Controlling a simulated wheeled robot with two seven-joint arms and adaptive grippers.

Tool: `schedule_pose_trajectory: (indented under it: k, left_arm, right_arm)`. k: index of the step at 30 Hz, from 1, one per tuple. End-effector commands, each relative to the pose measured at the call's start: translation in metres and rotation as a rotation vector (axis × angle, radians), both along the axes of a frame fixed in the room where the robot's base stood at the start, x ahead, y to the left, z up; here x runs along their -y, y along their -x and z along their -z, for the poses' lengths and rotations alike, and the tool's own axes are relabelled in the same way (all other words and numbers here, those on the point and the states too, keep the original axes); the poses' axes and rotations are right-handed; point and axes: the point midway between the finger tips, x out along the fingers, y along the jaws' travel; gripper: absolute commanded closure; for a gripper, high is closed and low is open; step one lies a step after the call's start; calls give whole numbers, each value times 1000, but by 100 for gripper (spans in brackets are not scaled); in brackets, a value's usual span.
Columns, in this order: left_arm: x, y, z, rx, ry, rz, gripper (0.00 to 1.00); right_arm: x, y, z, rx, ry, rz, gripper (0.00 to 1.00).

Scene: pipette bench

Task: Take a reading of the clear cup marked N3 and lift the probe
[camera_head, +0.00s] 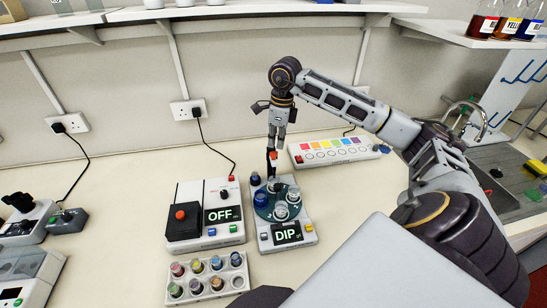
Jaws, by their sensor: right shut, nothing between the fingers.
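The probe meter (306,233) stands on the bench with its display reading "DIP". Its teal turntable (266,213) carries a blue cup (261,198) at the left and clear cups, one at the front (281,212) and one at the right (294,196). I cannot read any N3 mark at this size. A dark upright part with a red-orange top (273,156) rises at the back of the meter. My right gripper (276,144) points down, shut and empty, just above or at this top; I cannot tell whether they touch. My left gripper is out of view.
A box reading "OFF" (228,233) stands left of the meter. A rack of coloured vials (208,270) is in front of it. A white strip with coloured squares (305,164) lies behind, right of my gripper.

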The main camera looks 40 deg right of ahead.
Motion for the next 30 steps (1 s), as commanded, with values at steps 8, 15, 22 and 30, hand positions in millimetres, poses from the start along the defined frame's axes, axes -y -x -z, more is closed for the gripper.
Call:
schedule_pose_trajectory:
  k: [8, 15, 22, 30]
  left_arm:
    - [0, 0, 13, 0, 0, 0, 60]
    - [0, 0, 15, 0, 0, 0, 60]
    - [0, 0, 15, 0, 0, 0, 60]
    - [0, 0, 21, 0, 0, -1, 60]
  right_arm:
    - [-1, -1, 21, 0, 0, 0, 100]
    - [-1, -2, 25, 0, 0, 0, 100]
    - [-1, -2, 25, 0, 0, 0, 100]
    - [-1, -2, 33, -1, 1, 0, 100]
